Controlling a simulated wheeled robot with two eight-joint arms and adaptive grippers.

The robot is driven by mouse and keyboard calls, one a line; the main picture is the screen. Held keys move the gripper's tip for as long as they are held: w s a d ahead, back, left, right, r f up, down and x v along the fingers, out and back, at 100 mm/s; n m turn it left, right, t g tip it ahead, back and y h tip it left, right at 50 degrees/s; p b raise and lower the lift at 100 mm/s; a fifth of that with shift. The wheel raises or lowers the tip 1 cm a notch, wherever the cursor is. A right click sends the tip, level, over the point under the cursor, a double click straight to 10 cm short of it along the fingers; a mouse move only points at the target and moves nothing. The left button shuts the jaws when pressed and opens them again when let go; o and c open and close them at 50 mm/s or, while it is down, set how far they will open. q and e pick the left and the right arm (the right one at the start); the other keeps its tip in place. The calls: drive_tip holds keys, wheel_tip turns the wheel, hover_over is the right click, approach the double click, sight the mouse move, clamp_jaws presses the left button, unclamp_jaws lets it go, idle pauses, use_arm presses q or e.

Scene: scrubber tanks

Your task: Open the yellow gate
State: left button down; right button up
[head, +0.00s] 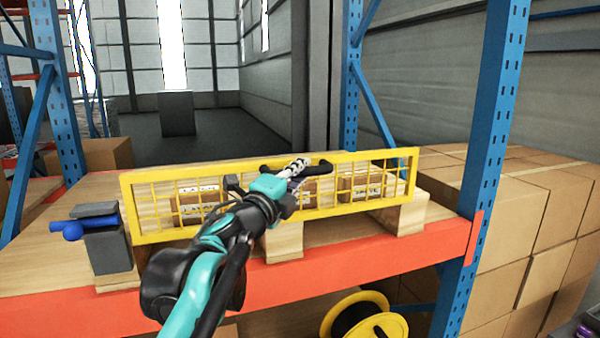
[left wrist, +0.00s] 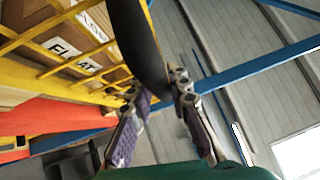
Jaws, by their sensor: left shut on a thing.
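The yellow gate (head: 232,230) is a long mesh panel standing along the front of the orange-edged shelf, with its bars also at upper left in the left wrist view (left wrist: 30,38). A curved black handle (head: 322,170) is at its top middle. The handle runs down between my fingers in the left wrist view (left wrist: 138,40). My left gripper (head: 292,181) reaches in from the front and is shut on this handle; its two fingers (left wrist: 157,90) lie on either side of it. The gripper hides part of the gate's middle. My right gripper is not in view.
Labelled boxes (head: 365,186) sit behind the gate on a wooden pallet (head: 398,217). A blue rack post (head: 492,150) and stacked cartons (head: 520,205) are at right. A yellow reel (head: 385,325) lies below.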

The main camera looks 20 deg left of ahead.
use_arm(q)
drive_tip(key=shift+s+f, duration=0.1)
drive_tip(key=s+d+f+m+g+h+b, duration=0.1)
drive_tip(key=s+d+f+m+h+b, duration=0.1)
drive_tip(key=f+m+h+b, duration=0.6)
drive_tip(key=s+d+f+m+g+h+b, duration=0.2)
drive_tip(key=s+f+m+h+b, duration=0.3)
drive_tip(key=f+m+h+b, duration=0.4)
drive_tip(key=shift+s+d+m+h+b, duration=0.25)
drive_tip(key=shift+d+m+b, duration=0.4)
drive_tip(key=shift+m, duration=2.85)
drive_tip(key=shift+w+a+f, duration=0.1)
drive_tip(key=shift+a+f, duration=0.05)
drive_tip(key=c, duration=1.4)
unclamp_jaws()
